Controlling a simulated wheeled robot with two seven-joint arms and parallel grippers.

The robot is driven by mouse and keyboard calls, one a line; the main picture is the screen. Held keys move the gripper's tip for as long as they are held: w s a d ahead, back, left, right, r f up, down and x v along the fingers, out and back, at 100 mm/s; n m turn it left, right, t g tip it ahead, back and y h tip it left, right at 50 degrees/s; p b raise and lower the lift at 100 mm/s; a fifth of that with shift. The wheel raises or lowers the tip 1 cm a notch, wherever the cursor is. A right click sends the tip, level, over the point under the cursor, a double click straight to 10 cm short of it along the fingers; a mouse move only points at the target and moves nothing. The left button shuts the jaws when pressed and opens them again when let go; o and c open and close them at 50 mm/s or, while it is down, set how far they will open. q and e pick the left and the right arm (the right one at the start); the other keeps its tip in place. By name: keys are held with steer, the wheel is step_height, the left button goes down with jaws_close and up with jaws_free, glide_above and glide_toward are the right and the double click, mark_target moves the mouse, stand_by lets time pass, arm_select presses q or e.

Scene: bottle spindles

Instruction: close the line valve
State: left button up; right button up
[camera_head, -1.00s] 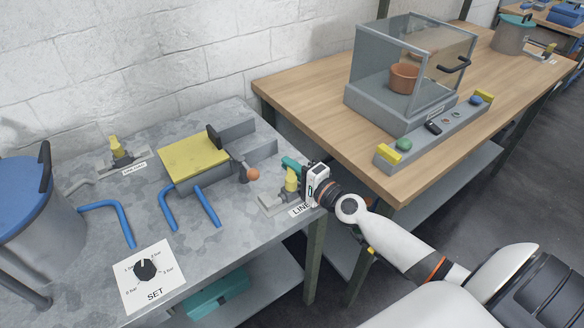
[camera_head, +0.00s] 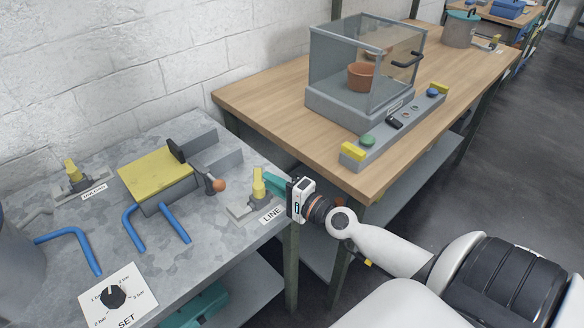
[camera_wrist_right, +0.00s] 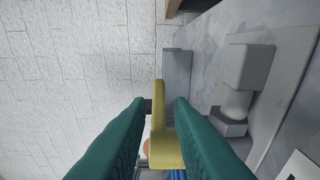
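The line valve, with its yellow handle (camera_head: 258,184) standing up from a grey body, sits on a plate near the right edge of the grey bench, beside the LINE label (camera_head: 271,215). My right gripper (camera_head: 270,181) has teal fingers and is just right of the handle. In the right wrist view the yellow handle (camera_wrist_right: 160,120) shows in the space between the two fingertips (camera_wrist_right: 160,102). The fingers stand apart, with narrow gaps beside the handle's upper part; any contact lower down is unclear. My left gripper is not in view.
A second yellow-handled valve (camera_head: 73,172) stands at the back left. A yellow-topped block (camera_head: 155,174), blue bent pipes (camera_head: 172,222) and the SET dial (camera_head: 113,297) share the bench. A wooden table (camera_head: 260,98) with a glass-sided case (camera_head: 360,75) is on the right.

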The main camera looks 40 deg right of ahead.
steer(key=b+v, duration=0.1)
steer(key=v, duration=0.2)
steer(key=b+v, duration=0.1)
steer(key=v, duration=0.1)
steer(key=shift+s+f+b, duration=0.25)
steer(key=shift+s+b, duration=0.05)
steer(key=shift+s, duration=0.05)
steer(key=shift+s+d+r, duration=0.2)
steer(key=shift+s+r, duration=0.05)
steer(key=shift+s, duration=0.3)
steer(key=shift+o, duration=0.3)
